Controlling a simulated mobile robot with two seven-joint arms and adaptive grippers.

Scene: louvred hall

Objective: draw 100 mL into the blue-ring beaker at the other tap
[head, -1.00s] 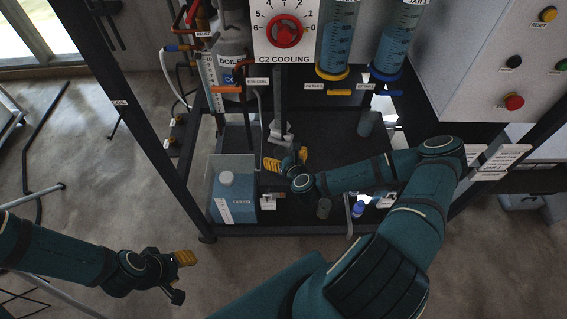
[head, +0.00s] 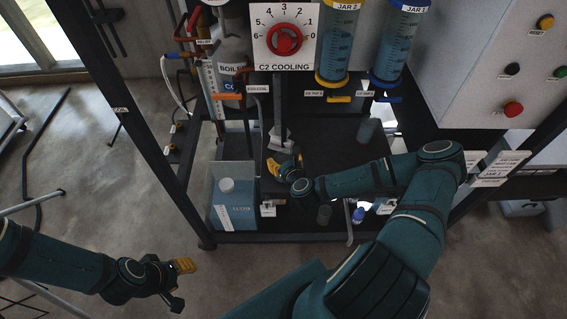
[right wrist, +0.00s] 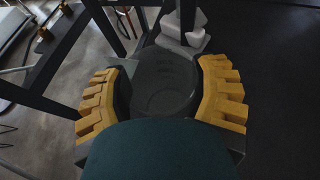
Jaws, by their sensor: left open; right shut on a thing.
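My right gripper (head: 285,167) is shut on a dark, see-through beaker (right wrist: 163,82), which sits between the yellow fingers in the right wrist view. I cannot make out a blue ring on it; faint marks show on its wall. In the head view the gripper is at the left part of the dark rack shelf, below and left of the taps. The jar 2 tap (head: 339,99) has a yellow lever and the jar 1 tap (head: 388,99) a blue one. My left gripper (head: 183,280) is open and empty over the floor, left of the rack.
Above the taps hang jar 2 (head: 335,45) and jar 1 (head: 397,45) with blue liquid. A grey beaker (head: 368,129) stands at the back; another dark vessel (head: 324,214) stands in front. A blue-liquid container (head: 234,209) is at left. A red cooling dial (head: 285,39) is above.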

